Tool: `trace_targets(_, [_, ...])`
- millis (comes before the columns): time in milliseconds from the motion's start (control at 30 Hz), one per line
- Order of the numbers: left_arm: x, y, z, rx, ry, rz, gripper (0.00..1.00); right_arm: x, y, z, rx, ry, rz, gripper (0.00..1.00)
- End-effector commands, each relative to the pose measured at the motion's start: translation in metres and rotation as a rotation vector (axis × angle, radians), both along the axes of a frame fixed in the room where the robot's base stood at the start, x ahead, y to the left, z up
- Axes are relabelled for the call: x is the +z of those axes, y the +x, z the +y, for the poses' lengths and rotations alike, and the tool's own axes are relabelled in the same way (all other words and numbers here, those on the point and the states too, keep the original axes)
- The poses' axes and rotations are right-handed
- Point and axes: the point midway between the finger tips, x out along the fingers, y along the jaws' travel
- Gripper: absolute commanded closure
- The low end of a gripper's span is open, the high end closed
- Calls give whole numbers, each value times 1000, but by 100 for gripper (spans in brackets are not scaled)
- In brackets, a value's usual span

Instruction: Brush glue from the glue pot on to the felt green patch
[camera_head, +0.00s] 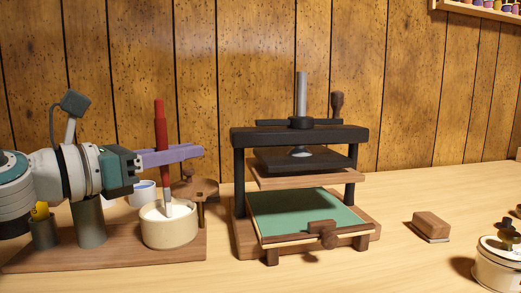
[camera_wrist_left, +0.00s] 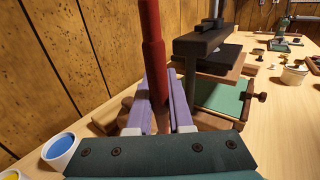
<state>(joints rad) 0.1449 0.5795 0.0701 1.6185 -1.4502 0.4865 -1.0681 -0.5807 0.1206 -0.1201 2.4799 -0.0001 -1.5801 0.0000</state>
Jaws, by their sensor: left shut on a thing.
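My left gripper (camera_head: 178,155) comes in from the left with its purple fingers shut on the red handle of an upright brush (camera_head: 160,115). The brush handle also stands between the fingers in the left wrist view (camera_wrist_left: 152,60). The brush's lower end reaches into the cream glue pot (camera_head: 170,231), which holds pale glue; how deep the bristles sit is hidden. The green felt patch (camera_head: 300,212) lies flat on the wooden bed of the press to the right, and it also shows in the left wrist view (camera_wrist_left: 218,97). My right gripper does not show.
The black press (camera_head: 299,137) with its raised plate overhangs the back of the patch. A wooden base (camera_head: 110,258) bears the pot. A blue-filled cup (camera_head: 143,192) stands behind. A brown block (camera_head: 431,226) and a lidded pot (camera_head: 497,268) are at right.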

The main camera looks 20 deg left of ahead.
Motion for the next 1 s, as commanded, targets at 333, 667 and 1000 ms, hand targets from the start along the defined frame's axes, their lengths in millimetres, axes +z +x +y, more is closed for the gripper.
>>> trace_targets(333, [14,0,0,0,1,3,100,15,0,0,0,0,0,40])
trace_targets(667, [52,0,0,0,2,1,100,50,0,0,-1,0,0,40])
trace_targets(1000, [70,0,0,0,1,2,100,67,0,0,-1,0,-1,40])
